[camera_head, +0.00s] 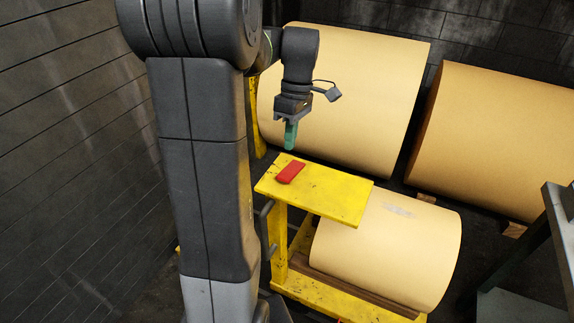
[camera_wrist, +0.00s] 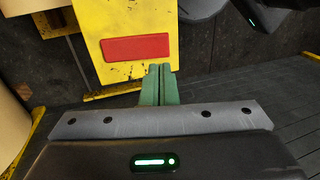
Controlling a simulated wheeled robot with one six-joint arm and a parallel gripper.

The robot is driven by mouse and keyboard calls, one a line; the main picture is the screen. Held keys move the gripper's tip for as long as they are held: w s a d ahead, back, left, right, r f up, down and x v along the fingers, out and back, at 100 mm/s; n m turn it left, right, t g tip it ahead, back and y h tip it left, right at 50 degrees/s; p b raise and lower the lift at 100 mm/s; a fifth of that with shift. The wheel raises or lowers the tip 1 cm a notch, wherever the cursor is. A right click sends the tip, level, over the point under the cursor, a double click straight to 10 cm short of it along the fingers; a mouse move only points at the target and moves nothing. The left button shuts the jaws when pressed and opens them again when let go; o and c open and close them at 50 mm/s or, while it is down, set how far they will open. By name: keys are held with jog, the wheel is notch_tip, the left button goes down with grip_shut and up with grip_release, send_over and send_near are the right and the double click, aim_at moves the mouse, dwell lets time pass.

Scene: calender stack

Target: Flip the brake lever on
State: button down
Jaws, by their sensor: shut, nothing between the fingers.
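A flat red piece (camera_head: 290,172), which looks like the brake lever, lies on the yellow stand's top plate (camera_head: 340,196) near its left end. It also shows as a red rectangle in the wrist view (camera_wrist: 136,48), lying flat on the yellow plate (camera_wrist: 108,22). I cannot see a hinge or any marking on it. My gripper (camera_head: 290,148) points down just above the red piece in the head view, with a gap between them. Its green fingertips (camera_wrist: 160,70) are together and empty, near the lower right edge of the red piece in the wrist view.
A pale paper roll (camera_head: 390,255) sits on the lower part of the yellow stand. A grey metal frame (camera_head: 560,220) is at the right edge. A dark plank wall (camera_head: 70,150) is at left.

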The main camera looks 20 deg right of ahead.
aim_at(283, 179)
jog(key=x, duration=0.7)
jog(key=shift+f, duration=0.3)
jog(key=shift+s+a+f+t+h+b, duration=0.2)
jog(key=shift+f+t+h+b, duration=0.15)
jog(key=shift+b, duration=0.45)
jog(key=h+b, duration=0.1)
jog(key=t+b, duration=0.1)
jog(key=b, duration=0.1)
jog(key=shift+s+a+f+h, duration=0.25)
jog(key=shift+a+f+h, duration=0.1)
jog(key=shift+f, duration=0.05)
jog(key=shift+s+a+f+t+h+b, duration=0.2)
jog(key=shift+t+h+b, duration=0.55)
jog(key=shift+b, duration=0.25)
jog(key=shift+s+a+f, duration=0.15)
jog(key=shift+f, duration=0.05)
jog(key=shift+r, duration=0.1)
